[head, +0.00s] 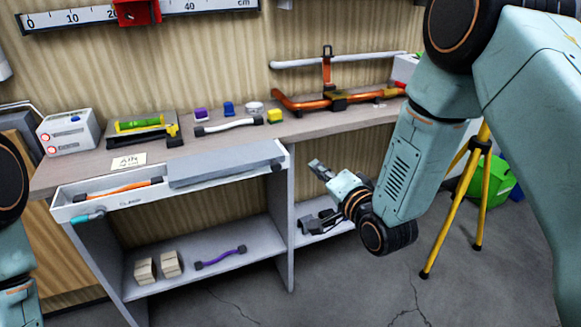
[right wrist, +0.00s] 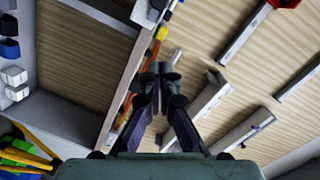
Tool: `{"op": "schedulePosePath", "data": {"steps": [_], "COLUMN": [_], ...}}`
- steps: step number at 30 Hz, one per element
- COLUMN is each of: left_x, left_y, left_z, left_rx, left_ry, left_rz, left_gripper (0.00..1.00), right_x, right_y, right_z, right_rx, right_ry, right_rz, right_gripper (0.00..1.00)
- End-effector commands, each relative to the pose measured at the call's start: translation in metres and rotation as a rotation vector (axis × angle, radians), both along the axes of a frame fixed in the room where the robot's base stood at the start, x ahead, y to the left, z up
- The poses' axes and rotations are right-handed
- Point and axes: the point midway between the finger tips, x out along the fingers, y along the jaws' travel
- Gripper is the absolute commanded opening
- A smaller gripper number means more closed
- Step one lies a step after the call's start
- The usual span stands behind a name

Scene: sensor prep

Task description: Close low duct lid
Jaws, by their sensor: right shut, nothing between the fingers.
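A long pale duct (head: 65,212) runs along the front edge of the bench in the head view. Its left part is open and shows an orange cable with dark ends (head: 118,188) inside. A grey lid (head: 225,166) lies over its right part. My right gripper (head: 317,167) is shut and empty, to the right of the duct's right end and apart from it. In the right wrist view its fingers (right wrist: 160,72) are together, with nothing visible between them.
The bench top (head: 160,160) holds a white meter box (head: 68,133), a tray with a green-yellow tool, small coloured blocks and an orange pipe frame (head: 330,98). The lower shelf (head: 265,240) holds boxes and a purple cable (head: 220,258). A yellow tripod (head: 455,215) stands at right.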

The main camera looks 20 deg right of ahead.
Motion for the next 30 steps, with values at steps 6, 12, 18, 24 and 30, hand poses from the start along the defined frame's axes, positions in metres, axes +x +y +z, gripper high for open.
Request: {"op": "schedulePosePath", "data": {"steps": [6, 12, 18, 24, 30], "left_x": [0.000, 0.000, 0.000, 0.000, 0.000], "left_y": [0.000, 0.000, 0.000, 0.000, 0.000], "left_z": [-0.008, -0.014, -0.019, -0.020, -0.020], "left_rx": [0.000, 0.000, 0.000, 0.000, 0.000], "left_ry": [0.000, 0.000, 0.000, 0.000, 0.000], "left_rz": [0.000, 0.000, 0.000, 0.000, 0.000], "left_gripper": [0.41, 0.41, 0.41, 0.41, 0.41], "right_x": [0.041, 0.065, 0.065, 0.066, 0.066], "right_y": [0.008, 0.021, 0.041, 0.048, 0.048], "right_z": [-0.006, -0.014, -0.023, -0.026, -0.026], "right_rx": [-0.002, -0.003, -0.002, -0.001, 0.000], "right_ry": [-0.003, 0.005, 0.002, 0.002, 0.002], "right_rz": [0.003, 0.004, 0.003, 0.000, -0.001], "right_gripper": [0.00, 0.00, 0.00, 0.00, 0.00]}}
